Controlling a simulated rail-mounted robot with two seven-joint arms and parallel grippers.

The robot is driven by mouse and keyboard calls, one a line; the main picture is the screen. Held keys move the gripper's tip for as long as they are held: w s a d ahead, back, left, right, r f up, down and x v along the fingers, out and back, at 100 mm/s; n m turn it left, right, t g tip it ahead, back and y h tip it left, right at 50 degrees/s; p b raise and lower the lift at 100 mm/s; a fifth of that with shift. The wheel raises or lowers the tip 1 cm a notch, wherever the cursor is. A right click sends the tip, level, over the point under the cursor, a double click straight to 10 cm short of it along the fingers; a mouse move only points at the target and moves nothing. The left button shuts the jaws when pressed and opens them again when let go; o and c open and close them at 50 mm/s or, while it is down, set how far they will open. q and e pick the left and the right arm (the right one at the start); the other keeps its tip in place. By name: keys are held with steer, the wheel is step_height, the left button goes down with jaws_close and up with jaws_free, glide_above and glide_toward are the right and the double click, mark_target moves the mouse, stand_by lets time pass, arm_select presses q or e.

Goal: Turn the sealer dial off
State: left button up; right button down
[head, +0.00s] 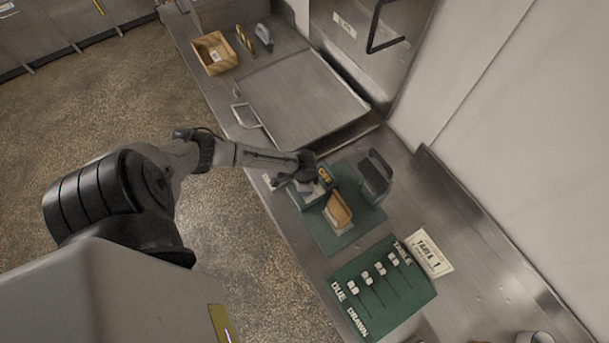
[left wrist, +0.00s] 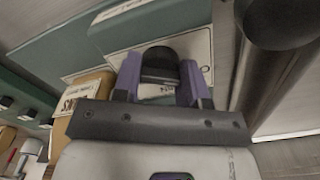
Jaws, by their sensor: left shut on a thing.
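The sealer dial (left wrist: 160,66) is a dark round knob on a pale plate of a green box in the left wrist view. My left gripper (left wrist: 161,88) is shut on it, with a purple-lined finger on either side. In the head view, my left gripper (head: 303,180) is at the small dark green box, and hides the knob there. A yellow "OFF" label (head: 325,175) shows just right of the gripper. I cannot tell which way the knob points. The dark sealer block (head: 375,172) stands to the right on the green base. My right gripper is not in view.
A tan block (head: 339,210) stands beside the dial box. A steel lid (head: 300,95) with a handle and an open cardboard box (head: 214,54) are farther along the counter.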

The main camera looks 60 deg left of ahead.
arm_select(q)
steer(key=o, duration=0.9)
steer(key=shift+o, duration=0.2)
step_height(320, 180, up, 14)
steer(key=b, duration=0.1)
steer(key=shift+f, duration=0.1)
stand_by(0.4)
